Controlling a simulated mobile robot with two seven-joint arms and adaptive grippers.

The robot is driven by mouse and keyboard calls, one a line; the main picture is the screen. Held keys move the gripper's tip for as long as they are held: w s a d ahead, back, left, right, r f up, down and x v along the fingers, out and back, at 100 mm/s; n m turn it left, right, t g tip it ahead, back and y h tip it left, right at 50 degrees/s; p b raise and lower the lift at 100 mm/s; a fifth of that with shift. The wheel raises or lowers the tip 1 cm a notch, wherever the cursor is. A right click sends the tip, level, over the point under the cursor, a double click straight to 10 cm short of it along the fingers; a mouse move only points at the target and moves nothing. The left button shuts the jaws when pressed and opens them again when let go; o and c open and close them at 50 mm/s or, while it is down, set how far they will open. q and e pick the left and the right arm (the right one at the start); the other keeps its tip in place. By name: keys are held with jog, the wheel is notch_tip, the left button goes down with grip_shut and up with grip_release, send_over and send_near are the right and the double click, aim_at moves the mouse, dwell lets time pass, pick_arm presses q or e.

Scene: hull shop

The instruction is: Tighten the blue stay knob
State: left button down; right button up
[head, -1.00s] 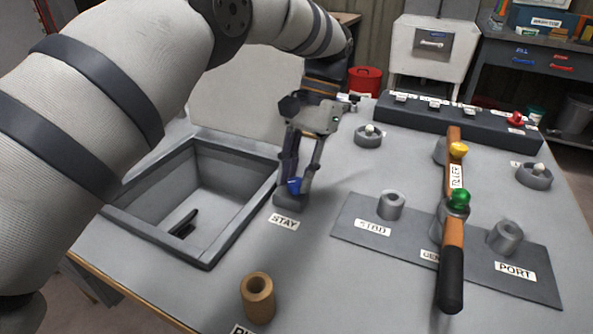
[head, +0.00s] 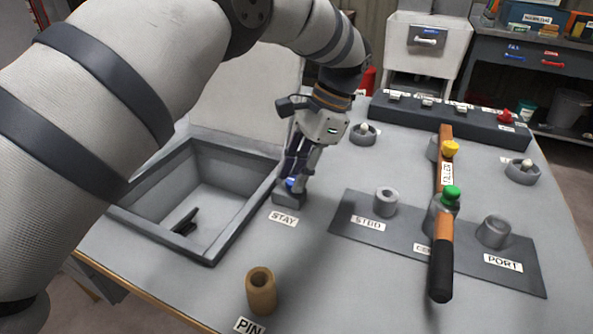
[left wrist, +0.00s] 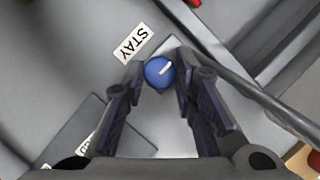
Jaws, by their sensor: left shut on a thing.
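The blue stay knob (head: 291,184) sits on a small grey block (head: 288,199) behind the STAY label (head: 283,218), beside the sunken box. My left gripper (head: 297,178) points down over it with its fingers around the knob. In the left wrist view the round blue knob (left wrist: 159,72) has a white mark on its top, pointing to the upper right. The fingertips (left wrist: 160,76) close on it from both sides. In the head view the fingers hide much of the knob. My right gripper is not in view.
An open sunken box (head: 205,190) lies left of the knob. A tiller (head: 442,235) with a yellow and a green knob crosses a dark plate (head: 355,235) on the right. A tan PIN cylinder (head: 261,291) stands in front. A dark switch strip (head: 450,118) runs along the back.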

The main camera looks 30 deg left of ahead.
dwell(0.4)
pick_arm(q)
jog(key=c, duration=1.3)
grip_release()
jog(key=v, duration=0.7)
jog(key=shift+w+d+r, duration=0.1)
jog(key=shift+r, duration=0.1)
